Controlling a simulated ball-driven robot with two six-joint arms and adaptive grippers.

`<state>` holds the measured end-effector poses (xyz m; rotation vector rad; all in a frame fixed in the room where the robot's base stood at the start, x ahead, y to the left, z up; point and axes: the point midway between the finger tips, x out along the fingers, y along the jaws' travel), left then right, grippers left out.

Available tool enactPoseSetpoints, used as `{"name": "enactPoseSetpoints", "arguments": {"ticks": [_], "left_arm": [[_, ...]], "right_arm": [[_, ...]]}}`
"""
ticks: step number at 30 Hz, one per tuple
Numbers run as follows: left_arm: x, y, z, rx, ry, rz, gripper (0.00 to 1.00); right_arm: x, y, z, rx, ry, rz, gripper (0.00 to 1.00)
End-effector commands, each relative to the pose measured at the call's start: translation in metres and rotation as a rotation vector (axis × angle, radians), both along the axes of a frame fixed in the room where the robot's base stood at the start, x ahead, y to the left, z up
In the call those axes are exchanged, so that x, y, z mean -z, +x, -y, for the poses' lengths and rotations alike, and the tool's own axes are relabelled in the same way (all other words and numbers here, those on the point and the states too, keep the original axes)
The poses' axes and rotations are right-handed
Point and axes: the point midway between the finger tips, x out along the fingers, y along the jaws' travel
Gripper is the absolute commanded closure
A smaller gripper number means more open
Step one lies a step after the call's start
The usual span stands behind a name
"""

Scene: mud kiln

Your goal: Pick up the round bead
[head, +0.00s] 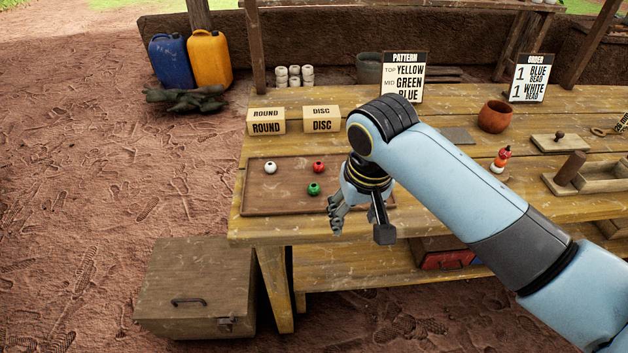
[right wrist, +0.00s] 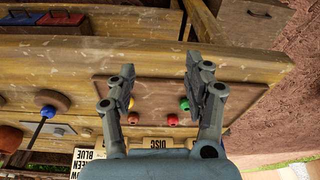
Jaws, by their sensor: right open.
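A brown tray (head: 262,200) lies on the wooden table's left end. On it are a white bead (head: 270,167), a red bead (head: 318,167) and a green bead (head: 314,189). I cannot tell surely which are round and which are discs. My right gripper (head: 360,230) is open and empty, over the tray's front right edge, right of the green bead. In the right wrist view, the gripper (right wrist: 160,72) shows a yellow bead (right wrist: 131,102) and an orange-brown bead (right wrist: 132,118) near one finger; my arm hides both in the head view. My left gripper is out of view.
Boxes labelled ROUND (head: 266,121) and DISC (head: 321,119) stand behind the tray. A pattern sign (head: 404,77), order sign (head: 531,78), clay pot (head: 494,116) and stacked beads (head: 500,160) are farther right. A wooden chest (head: 195,285) stands on the ground.

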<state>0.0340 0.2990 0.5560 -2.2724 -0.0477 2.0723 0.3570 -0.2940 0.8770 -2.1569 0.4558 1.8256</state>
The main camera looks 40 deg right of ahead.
Motion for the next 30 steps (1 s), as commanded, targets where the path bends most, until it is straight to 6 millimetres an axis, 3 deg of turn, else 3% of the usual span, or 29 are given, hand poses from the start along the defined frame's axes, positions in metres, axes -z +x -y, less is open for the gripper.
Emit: {"name": "enactPoseSetpoints", "arguments": {"ticks": [1, 8, 15, 19, 22, 30], "left_arm": [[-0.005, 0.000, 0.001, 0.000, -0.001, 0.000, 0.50], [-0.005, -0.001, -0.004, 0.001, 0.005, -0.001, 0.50], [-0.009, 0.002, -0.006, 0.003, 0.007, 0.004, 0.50], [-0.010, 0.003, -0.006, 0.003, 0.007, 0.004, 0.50], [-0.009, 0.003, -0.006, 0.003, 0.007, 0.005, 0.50], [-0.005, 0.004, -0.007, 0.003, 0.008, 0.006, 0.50]], "right_arm": [[-0.014, 0.013, 0.001, 0.037, 0.008, 0.002, 0.48], [-0.023, 0.061, 0.008, 0.248, 0.048, -0.044, 0.48], [-0.048, 0.110, 0.015, 0.483, 0.088, -0.098, 0.48], [-0.059, 0.128, 0.017, 0.579, 0.101, -0.122, 0.48], [-0.052, 0.132, 0.018, 0.610, 0.105, -0.133, 0.48], [-0.012, 0.133, 0.017, 0.611, 0.107, -0.133, 0.48]]}}
